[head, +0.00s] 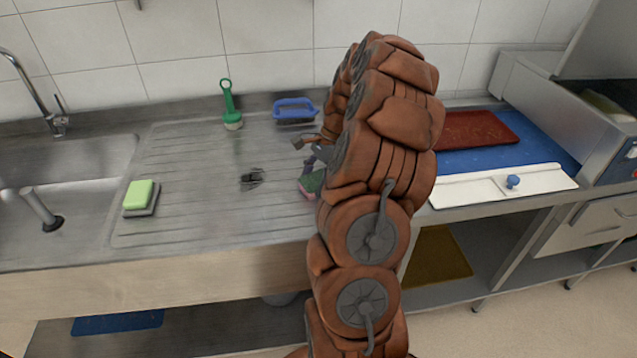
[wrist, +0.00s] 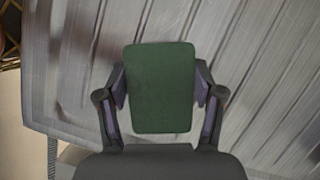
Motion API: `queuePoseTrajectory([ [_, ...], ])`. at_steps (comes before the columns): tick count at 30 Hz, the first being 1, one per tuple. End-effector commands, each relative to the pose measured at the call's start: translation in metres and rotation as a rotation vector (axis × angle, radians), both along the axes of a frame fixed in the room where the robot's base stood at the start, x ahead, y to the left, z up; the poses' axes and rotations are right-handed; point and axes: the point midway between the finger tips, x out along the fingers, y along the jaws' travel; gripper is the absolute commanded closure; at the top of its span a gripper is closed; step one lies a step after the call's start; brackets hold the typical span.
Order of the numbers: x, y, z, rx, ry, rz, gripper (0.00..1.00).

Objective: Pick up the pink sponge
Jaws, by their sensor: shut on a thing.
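The pink sponge (head: 307,190) shows in the head view at the right end of the ribbed steel drainboard, partly hidden by my arm. It has a dark green scouring face and a pink side. In the wrist view the green face (wrist: 161,100) fills the middle, between both fingers. My gripper (head: 311,167) is shut on the sponge, with one finger on each side of it. I cannot tell whether the sponge touches the drainboard or is just above it.
Red (head: 476,129) and white boards (head: 470,190) are at right.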

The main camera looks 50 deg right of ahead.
Motion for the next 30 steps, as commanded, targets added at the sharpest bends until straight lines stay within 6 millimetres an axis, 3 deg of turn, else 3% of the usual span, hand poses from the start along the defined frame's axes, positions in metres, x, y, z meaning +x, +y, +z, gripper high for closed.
queuePoseTrajectory([
  [14,0.000,0.000,0.002,0.000,0.000,0.000,0.48],
  [26,0.001,-0.001,0.035,-0.004,-0.004,-0.002,0.48],
  [30,-0.009,0.003,0.036,0.000,-0.002,-0.001,0.48],
])
